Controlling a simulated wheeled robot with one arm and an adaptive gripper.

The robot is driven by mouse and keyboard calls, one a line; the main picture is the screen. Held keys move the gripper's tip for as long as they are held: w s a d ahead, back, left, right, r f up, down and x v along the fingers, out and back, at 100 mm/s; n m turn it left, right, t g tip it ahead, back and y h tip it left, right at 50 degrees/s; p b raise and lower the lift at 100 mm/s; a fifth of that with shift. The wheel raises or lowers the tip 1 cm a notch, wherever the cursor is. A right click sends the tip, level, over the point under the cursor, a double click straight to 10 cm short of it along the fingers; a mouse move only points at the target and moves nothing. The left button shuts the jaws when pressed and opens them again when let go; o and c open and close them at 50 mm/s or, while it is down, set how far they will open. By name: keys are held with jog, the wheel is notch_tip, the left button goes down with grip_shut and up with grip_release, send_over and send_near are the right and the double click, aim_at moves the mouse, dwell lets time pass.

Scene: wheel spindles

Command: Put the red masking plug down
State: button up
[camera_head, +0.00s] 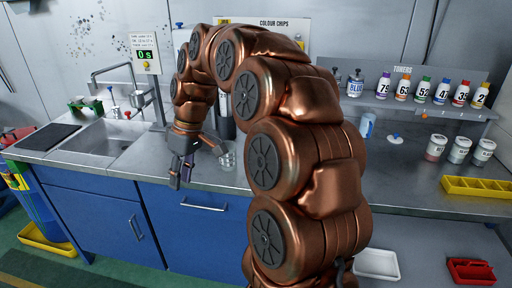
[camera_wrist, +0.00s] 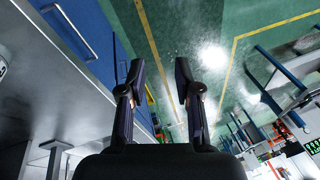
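I cannot make out the red masking plug for certain in either view. My gripper (camera_head: 181,176) hangs near the front edge of the counter (camera_head: 215,180), with its dark fingers pointing down. In the wrist view my gripper (camera_wrist: 160,72) has its two fingers well apart, with nothing between them. Behind the fingers that view shows the green floor and the blue cabinet front. My copper arm hides the middle of the counter in the head view.
A clear glass cup (camera_head: 227,157) stands just right of my gripper. The sink (camera_head: 105,140) is at the left. Toner bottles (camera_head: 421,90) line a shelf at the back right. Several pots (camera_head: 459,149) and a yellow tray (camera_head: 476,188) are at the right. A red tray (camera_head: 471,271) lies lower right.

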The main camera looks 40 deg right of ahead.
jog(key=w+d+t, duration=0.1)
jog(key=w+d, duration=0.4)
jog(key=d, duration=0.5)
jog(key=w+d+t, duration=0.1)
jog(key=w+d, duration=0.4)
jog(key=d, duration=0.4)
jog(key=s+d+f+n+t+h+p, duration=0.1)
jog(key=d+f, duration=0.2)
jog(key=d, duration=0.6)
jog(key=s+d+f, duration=0.1)
jog(key=d+f, duration=0.1)
jog(key=d, duration=0.7)
jog(key=shift+p+x, duration=1.2)
jog(key=shift+x, duration=2.5)
jog(key=shift+w+d, duration=0.1)
jog(key=shift+d, duration=0.05)
jog(key=c, duration=0.6)
jog(key=shift+r, duration=0.15)
